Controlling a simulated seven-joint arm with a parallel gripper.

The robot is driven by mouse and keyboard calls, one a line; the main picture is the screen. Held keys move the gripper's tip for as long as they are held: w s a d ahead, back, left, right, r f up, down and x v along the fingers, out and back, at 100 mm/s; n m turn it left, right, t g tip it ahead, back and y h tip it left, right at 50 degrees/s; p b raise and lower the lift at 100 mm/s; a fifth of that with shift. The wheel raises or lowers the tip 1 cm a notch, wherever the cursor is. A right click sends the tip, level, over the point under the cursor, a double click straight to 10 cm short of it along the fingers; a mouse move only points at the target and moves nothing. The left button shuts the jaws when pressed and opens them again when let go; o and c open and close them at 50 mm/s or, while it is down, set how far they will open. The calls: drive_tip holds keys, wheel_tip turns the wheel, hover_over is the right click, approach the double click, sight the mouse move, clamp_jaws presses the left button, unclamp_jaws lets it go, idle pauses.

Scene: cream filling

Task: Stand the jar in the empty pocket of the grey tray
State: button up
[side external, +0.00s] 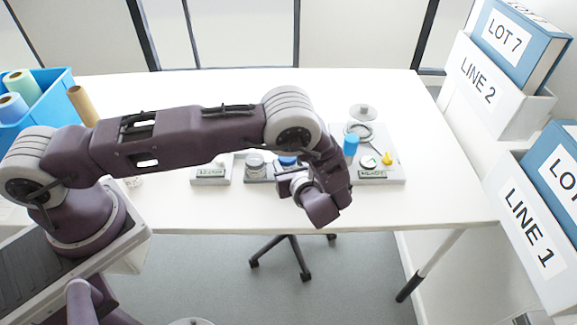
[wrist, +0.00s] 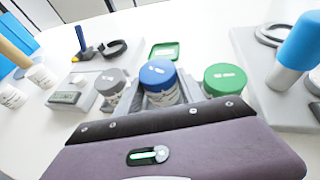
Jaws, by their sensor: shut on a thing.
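The blue-lidded jar (wrist: 160,76) stands upright at the middle of the wrist view, with my gripper (wrist: 162,97) shut around its body. In the side view its blue lid (side external: 287,160) shows just behind my gripper (side external: 288,178). The grey tray (side external: 258,180) lies under and around it, largely hidden by my arm. A grey-lidded jar (wrist: 112,82) stands on its left and a green-lidded jar (wrist: 225,79) on its right. The pocket under the blue-lidded jar is hidden, and I cannot tell whether the jar's base touches the tray.
A scale-like grey station (side external: 211,172) stands left of the tray. A grey board on the right (side external: 395,175) carries a blue-capped cylinder (side external: 351,145), a ring and a yellow item. A green dish (wrist: 163,51) lies beyond the jars. The table's front strip is clear.

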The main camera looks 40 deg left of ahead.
drive_tip(key=shift+f, duration=0.5)
drive_tip(key=shift+f, duration=0.15)
drive_tip(key=o, duration=1.4)
